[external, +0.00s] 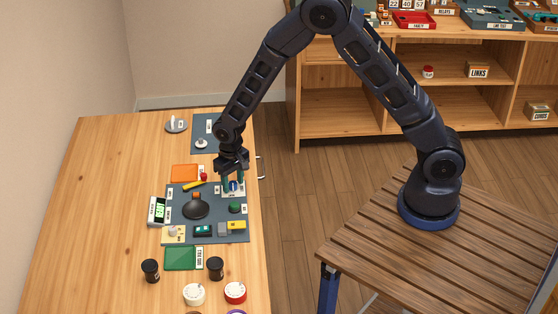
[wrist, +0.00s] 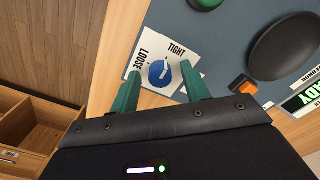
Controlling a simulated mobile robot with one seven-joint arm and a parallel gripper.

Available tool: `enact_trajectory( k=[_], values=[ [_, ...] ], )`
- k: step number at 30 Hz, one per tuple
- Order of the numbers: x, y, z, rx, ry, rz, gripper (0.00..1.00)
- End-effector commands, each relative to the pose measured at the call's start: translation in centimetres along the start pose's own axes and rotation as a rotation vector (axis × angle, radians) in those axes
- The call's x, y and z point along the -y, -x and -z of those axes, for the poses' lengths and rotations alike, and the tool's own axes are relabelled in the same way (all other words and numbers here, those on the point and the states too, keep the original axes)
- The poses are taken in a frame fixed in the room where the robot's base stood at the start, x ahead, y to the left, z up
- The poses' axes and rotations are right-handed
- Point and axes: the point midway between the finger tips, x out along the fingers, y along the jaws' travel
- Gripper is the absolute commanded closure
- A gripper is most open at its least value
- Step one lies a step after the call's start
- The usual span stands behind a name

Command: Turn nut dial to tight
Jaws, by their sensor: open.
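The nut dial (wrist: 161,72) is a small round blue dial with a pale pointer bar, on a white card marked LOOSE and TIGHT (wrist: 167,50). In the wrist view the LOOSE label is on the left and the TIGHT label at the top. My gripper (wrist: 160,84) is open, with its two green fingers on either side of the dial in that view. I cannot tell if they touch it. In the external view my gripper (external: 233,184) is low over the right edge of the grey mat, and the dial (external: 234,187) is partly hidden by the fingers.
The grey mat (external: 222,211) also holds a black dome (external: 196,205), a green button (external: 235,208) and an orange block (wrist: 242,86). A READY display (external: 158,211) stands at its left. Jars and round dials stand at the front. The table's left side is clear.

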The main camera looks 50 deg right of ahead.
Motion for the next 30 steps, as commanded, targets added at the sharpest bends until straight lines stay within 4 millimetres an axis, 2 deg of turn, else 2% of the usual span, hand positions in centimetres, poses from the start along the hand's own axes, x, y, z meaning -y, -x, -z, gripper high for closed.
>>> enact_trajectory(
  k=[5, 15, 21, 30],
  values=[
    [0.1, 1.1, 0.0, -0.001, 0.001, 0.001, 0.53],
    [0.1, 7.0, 0.0, -0.003, 0.001, 0.003, 0.53],
    [0.0, 9.6, 0.0, -0.001, 0.0, 0.001, 0.53],
    [0.0, 10.8, 0.0, 0.0, -0.001, 0.0, 0.53]
  ],
)
